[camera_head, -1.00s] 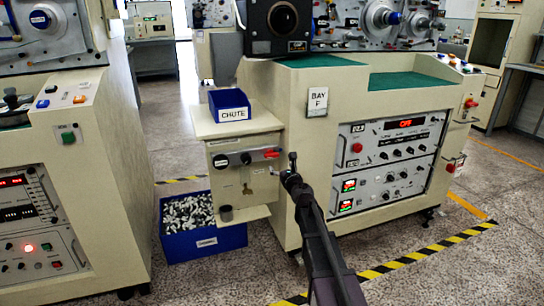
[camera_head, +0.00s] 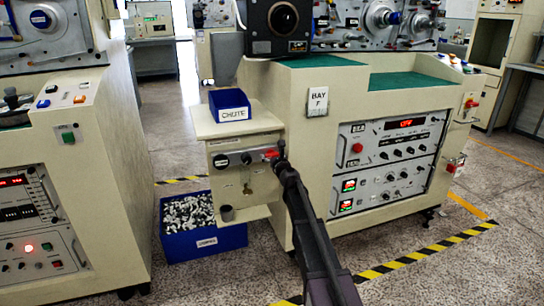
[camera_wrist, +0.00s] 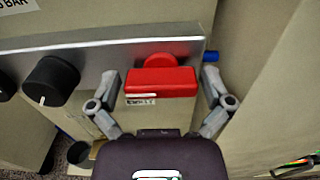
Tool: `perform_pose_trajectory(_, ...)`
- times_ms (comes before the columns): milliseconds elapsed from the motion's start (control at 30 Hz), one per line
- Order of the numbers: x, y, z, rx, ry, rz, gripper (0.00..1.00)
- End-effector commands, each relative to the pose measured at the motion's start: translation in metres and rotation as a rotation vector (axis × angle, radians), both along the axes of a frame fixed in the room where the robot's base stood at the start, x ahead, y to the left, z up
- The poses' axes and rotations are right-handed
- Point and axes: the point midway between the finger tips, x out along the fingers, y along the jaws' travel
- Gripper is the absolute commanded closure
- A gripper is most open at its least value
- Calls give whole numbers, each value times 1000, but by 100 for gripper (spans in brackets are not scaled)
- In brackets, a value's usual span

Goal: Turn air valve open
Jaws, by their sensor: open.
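The air valve has a red bar handle (camera_wrist: 160,82) on the silver control strip of the cream box (camera_head: 244,182). The handle lies crosswise, along the strip, and its red hub (camera_wrist: 160,60) shows behind it. In the head view the handle (camera_head: 270,154) is partly covered by my gripper (camera_head: 280,156). In the wrist view my gripper (camera_wrist: 160,84) is open, with one finger off each end of the handle. A small gap shows on both sides, so the fingers do not appear to touch it. A small label, partly hidden, sits below the handle.
Black knobs (camera_wrist: 51,80) sit left of the valve on the strip. A blue fitting (camera_wrist: 211,56) is close to the right finger. A blue crate of parts (camera_head: 203,242) is on the floor. The machine cabinet (camera_head: 300,150) rises at right.

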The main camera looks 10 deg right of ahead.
Motion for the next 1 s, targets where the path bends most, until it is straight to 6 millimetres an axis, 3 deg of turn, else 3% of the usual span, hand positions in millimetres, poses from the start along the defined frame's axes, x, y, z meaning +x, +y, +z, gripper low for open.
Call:
perform_pose_trajectory(167, 0, 0, 0, 0, 0, 0, 3)
perform_pose_trajectory(367, 0, 0, 0, 0, 0, 0, 62)
perform_pose_trajectory(733, 0, 1, 0, -25, -5, 2, 62)
perform_pose_trajectory(1000, 0, 2, 0, -140, -28, 3, 62)
